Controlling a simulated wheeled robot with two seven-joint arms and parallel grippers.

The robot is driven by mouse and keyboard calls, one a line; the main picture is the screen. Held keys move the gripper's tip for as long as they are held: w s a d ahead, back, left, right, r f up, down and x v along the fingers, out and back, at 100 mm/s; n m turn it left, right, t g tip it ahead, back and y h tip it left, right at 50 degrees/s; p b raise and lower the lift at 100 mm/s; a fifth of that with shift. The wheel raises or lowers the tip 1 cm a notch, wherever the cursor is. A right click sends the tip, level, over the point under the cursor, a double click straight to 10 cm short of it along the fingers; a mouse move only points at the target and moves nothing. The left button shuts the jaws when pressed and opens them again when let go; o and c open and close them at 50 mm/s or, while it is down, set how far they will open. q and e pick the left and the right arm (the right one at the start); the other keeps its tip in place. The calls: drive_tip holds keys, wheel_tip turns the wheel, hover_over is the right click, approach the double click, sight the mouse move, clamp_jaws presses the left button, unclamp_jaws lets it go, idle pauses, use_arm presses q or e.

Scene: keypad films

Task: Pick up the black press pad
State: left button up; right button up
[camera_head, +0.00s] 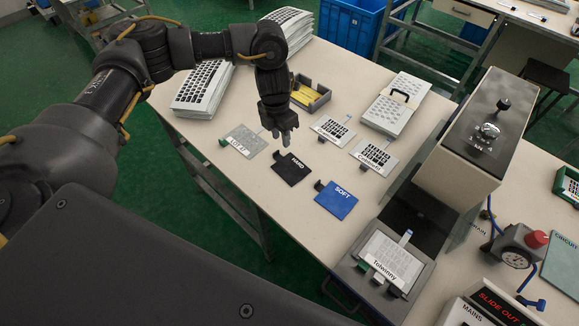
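The black press pad (291,168), with white lettering that seems to read HARD, lies flat on the beige table. A small dark tab sticks out at its upper left corner. A blue pad marked SOFT (337,200) lies to its lower right. My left gripper (281,138) points down just above and behind the black pad in the picture, apart from it. Its fingertips look separated, with nothing between them. My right gripper is not in view.
A grey plate (243,141) lies left of the black pad. Two keypad sheets (332,128) (374,156) lie to the right. A yellow-filled tray (308,93) stands behind. A press (473,140) with a loaded bed (393,262) stands at the right. Stacks of keypad sheets (203,90) stand at the back left.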

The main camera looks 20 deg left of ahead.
use_arm(q)
drive_tip(key=a+r, duration=0.2)
drive_tip(key=a, duration=0.1)
hover_over(274, 153)
drive_tip(key=shift+y, duration=0.4)
wheel_tip(274, 153, down, 6)
drive_tip(key=shift+a+r, duration=0.1)
wheel_tip(274, 153, down, 5)
drive_tip(key=shift+r+p, duration=0.2)
drive_tip(key=shift+p, duration=0.8)
drive_tip(key=shift+f, duration=0.35)
drive_tip(key=shift+c, duration=0.3)
clamp_jaws()
